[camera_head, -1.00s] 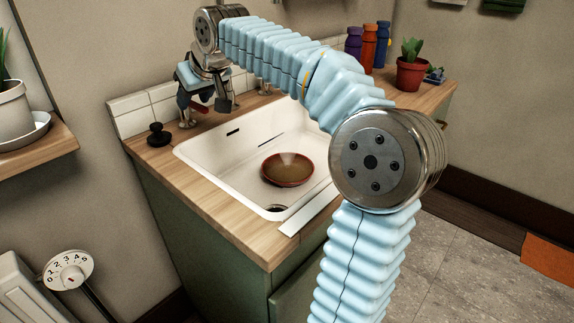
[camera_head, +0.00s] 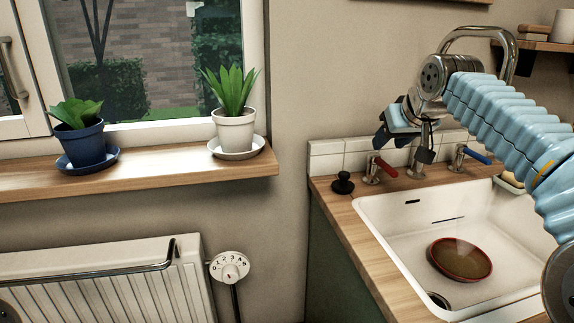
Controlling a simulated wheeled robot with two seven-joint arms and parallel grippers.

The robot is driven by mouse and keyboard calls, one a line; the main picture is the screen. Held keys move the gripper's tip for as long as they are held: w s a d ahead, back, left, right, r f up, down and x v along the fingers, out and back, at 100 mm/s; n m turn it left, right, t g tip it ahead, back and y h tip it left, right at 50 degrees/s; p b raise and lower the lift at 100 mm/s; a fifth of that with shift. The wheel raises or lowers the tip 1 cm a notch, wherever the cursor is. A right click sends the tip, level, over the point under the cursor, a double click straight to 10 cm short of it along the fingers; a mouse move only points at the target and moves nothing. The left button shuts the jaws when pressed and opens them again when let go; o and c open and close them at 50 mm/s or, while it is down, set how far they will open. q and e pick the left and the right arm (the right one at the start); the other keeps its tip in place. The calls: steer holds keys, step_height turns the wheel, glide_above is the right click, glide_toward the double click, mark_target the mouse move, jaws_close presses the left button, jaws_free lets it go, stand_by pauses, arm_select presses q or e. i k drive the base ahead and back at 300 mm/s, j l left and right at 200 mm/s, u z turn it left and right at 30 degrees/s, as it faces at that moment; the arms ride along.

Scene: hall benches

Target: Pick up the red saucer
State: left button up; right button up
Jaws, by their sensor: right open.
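The red saucer (camera_head: 460,259) lies in the white sink basin (camera_head: 392,222), near its drain. It is a shallow round dish with a reddish rim and a brownish inside. My right gripper (camera_head: 404,143) is in front of the tiled wall at the back of the sink, near the taps. It is open, with nothing seen between its fingers, and well apart from the saucer. My left gripper is out of view.
A red-handled tap (camera_head: 379,169), a blue-handled tap (camera_head: 469,156) and a black plug (camera_head: 343,183) stand behind the sink. Potted plants on a blue saucer (camera_head: 88,163) and a white saucer (camera_head: 237,149) stand on the windowsill (camera_head: 170,173). A radiator (camera_head: 110,285) is below.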

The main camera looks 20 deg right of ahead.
mark_target(460, 258)
steer(key=k+j, duration=0.75)
steer(key=j, duration=0.2)
